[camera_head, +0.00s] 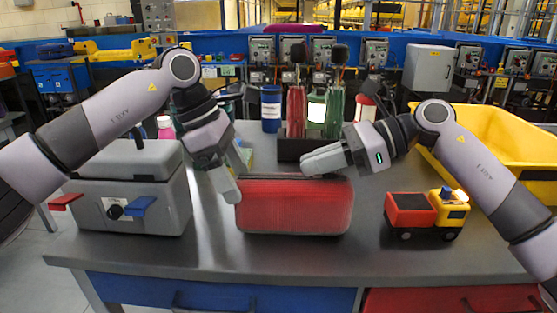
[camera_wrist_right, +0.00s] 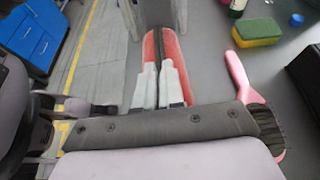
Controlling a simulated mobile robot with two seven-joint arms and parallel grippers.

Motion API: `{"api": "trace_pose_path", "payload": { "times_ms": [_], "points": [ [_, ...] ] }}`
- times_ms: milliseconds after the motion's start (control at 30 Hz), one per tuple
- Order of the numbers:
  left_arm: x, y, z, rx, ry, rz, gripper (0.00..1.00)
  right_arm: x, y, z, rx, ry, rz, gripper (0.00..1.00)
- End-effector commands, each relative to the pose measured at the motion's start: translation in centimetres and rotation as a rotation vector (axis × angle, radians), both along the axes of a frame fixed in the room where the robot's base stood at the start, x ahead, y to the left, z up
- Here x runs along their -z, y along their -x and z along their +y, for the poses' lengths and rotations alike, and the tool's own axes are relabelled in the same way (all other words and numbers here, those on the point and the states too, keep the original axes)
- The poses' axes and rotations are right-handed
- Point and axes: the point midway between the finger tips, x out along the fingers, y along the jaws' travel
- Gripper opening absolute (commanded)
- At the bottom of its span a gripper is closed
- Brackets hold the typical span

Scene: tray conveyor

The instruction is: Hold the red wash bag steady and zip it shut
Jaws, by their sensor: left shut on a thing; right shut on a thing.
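The red wash bag (camera_head: 293,208) stands on the grey table in front of me. In the right wrist view its top (camera_wrist_right: 172,46) has a dark strip along the middle between two red sides. My left gripper (camera_head: 238,192) is shut on the bag's left end; grey fingers at the far end also show in the right wrist view (camera_wrist_right: 153,14). My right gripper (camera_head: 308,164) is over the bag's top edge, and its fingertips (camera_wrist_right: 158,66) are close together on the dark strip. They are shut on the zip pull, which the fingers hide.
A grey box (camera_head: 130,190) stands at the left, a toy truck (camera_head: 425,214) at the right. A yellow bin (camera_head: 500,130) is at the back right, a dark bottle holder (camera_head: 292,148) behind the bag. A pink brush (camera_wrist_right: 240,78) and a sponge (camera_wrist_right: 256,32) lie beside the bag.

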Motion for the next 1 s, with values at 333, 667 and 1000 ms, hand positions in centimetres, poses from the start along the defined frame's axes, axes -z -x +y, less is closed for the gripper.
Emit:
{"api": "trace_pose_path", "payload": {
  "times_ms": [333, 667, 1000],
  "points": [
    [0.0, 0.1, 0.1, 0.005, -0.003, 0.001, 0.11, 0.0, -0.1, -4.4, 0.006, 0.0, -0.002, 0.0],
    [0.0, 0.0, 0.3, 0.002, -0.005, 0.001, 0.11, 0.0, -0.2, -4.5, 0.008, 0.001, -0.002, 0.3],
    [0.1, 0.0, 0.1, 0.001, -0.004, 0.001, 0.11, -0.2, 0.0, -4.7, 0.003, 0.0, -0.001, 0.3]
  ]
}}
